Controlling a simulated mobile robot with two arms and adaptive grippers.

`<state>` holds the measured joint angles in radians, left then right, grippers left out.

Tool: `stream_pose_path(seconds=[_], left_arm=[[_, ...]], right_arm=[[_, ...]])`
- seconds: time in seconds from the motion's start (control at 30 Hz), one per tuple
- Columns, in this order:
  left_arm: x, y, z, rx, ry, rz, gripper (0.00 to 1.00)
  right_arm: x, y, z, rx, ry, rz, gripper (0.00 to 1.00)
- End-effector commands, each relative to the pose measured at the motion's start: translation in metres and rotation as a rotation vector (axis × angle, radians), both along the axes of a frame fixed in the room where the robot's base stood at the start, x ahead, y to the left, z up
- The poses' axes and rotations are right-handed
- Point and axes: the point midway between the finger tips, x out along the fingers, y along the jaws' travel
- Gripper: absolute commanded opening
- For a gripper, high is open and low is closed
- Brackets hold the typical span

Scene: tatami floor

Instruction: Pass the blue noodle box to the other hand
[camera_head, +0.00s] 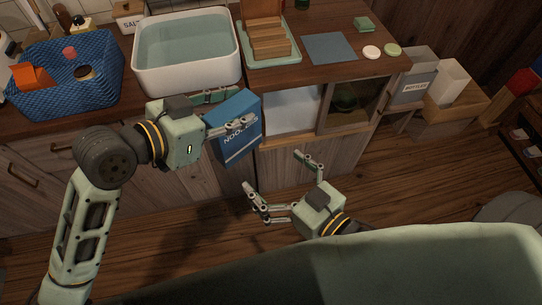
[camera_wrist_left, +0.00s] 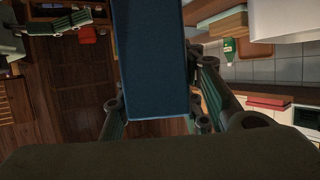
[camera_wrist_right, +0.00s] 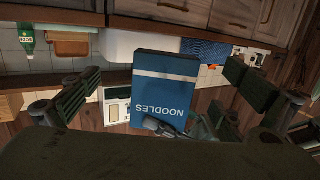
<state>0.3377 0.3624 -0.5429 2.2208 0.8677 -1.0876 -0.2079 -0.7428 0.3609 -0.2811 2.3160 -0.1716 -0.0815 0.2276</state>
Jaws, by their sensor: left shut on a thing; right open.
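The blue noodle box (camera_head: 239,128) is held in the air in front of the counter, tilted. My left gripper (camera_head: 238,108) is shut on it, with one finger along its front face. In the left wrist view the box (camera_wrist_left: 152,60) stands between the fingers. My right gripper (camera_head: 278,174) is open and empty, below and to the right of the box and apart from it. In the right wrist view the box (camera_wrist_right: 165,92) shows its NOODLES label between the spread fingers, a little beyond them.
A white basin (camera_head: 187,82), a blue woven basket (camera_head: 45,100) and a tray (camera_head: 297,52) with wooden blocks stand on the counter. A blue-grey mat (camera_head: 330,48) lies to the right. A bottles bin (camera_head: 413,90) stands right of the counter. The air around my right gripper is clear.

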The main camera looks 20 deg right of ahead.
Motion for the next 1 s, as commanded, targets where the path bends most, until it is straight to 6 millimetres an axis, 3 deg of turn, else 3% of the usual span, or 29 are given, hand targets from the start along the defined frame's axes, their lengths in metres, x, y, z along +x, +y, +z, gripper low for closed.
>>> stream_pose_path(seconds=[0.03,0.1,0.3,0.57,1.0], left_arm=[[0.0,0.0,0.001,-0.002,-0.002,0.0,0.0],[0.0,0.0,0.001,-0.002,-0.002,0.0,0.0],[0.0,0.0,0.001,-0.002,-0.002,0.0,0.0],[0.0,0.0,0.001,-0.002,-0.002,0.0,0.0],[0.0,0.0,0.001,-0.002,-0.002,0.0,0.0]], right_arm=[[-0.003,0.004,0.023,0.019,-0.032,0.011,1.0],[-0.007,0.007,0.046,0.039,-0.067,0.022,1.0],[-0.012,0.012,0.083,0.072,-0.117,0.037,1.0],[0.004,0.021,0.087,0.078,-0.128,0.038,1.0],[0.061,0.049,0.087,0.077,-0.127,0.038,1.0]])
